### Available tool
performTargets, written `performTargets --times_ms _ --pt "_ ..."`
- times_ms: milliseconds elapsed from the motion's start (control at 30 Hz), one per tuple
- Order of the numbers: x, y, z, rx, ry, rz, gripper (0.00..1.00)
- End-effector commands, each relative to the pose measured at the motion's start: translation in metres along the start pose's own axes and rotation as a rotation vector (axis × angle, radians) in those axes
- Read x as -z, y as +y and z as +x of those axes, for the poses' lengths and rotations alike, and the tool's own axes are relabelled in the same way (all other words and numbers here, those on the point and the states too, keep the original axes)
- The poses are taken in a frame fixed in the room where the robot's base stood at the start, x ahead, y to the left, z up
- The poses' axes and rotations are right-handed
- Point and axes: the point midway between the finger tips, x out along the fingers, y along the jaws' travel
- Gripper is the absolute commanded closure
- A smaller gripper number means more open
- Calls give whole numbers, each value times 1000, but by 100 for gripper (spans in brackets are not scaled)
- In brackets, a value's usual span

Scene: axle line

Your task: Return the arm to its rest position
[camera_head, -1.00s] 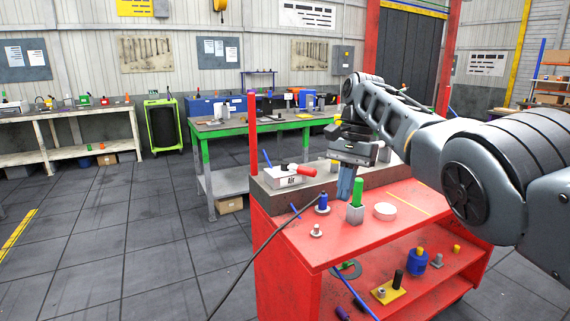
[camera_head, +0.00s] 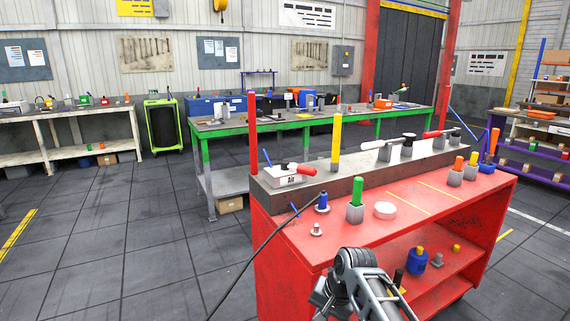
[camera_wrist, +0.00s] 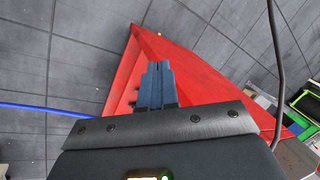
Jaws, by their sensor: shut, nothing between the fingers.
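My gripper (camera_wrist: 160,72) shows in the wrist view with its two blue-grey fingers together and nothing between them. Behind the fingers lies the red cart (camera_wrist: 190,70), seen at a steep angle. In the head view my folded arm (camera_head: 365,280) is low at the bottom centre, in front of the near face of the red cart (camera_head: 285,275). The gripper end (camera_head: 325,297) hangs at the left of the arm there, and its fingertips are not clear in that view.
The cart top holds a green-handled piece (camera_head: 356,200), a white disc (camera_head: 385,210), a blue-topped piece (camera_head: 322,202) and an air box (camera_head: 285,176). A black cable (camera_head: 262,245) hangs down the cart's left side. Open floor (camera_head: 150,245) lies to the left.

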Motion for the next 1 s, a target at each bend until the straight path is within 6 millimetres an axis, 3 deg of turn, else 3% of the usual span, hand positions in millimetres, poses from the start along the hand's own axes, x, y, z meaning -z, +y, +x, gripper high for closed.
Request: performTargets --times_ms 33,200,467,633,767,1000 --pt "-17 12 18 16 18 -8 100" --pt "-62 45 56 74 108 -45 100" --pt "-138 99 83 138 262 -94 100" --pt "-188 135 79 161 372 -125 100" --pt "-227 162 65 167 458 -151 100" --pt "-292 207 14 156 625 -209 100"
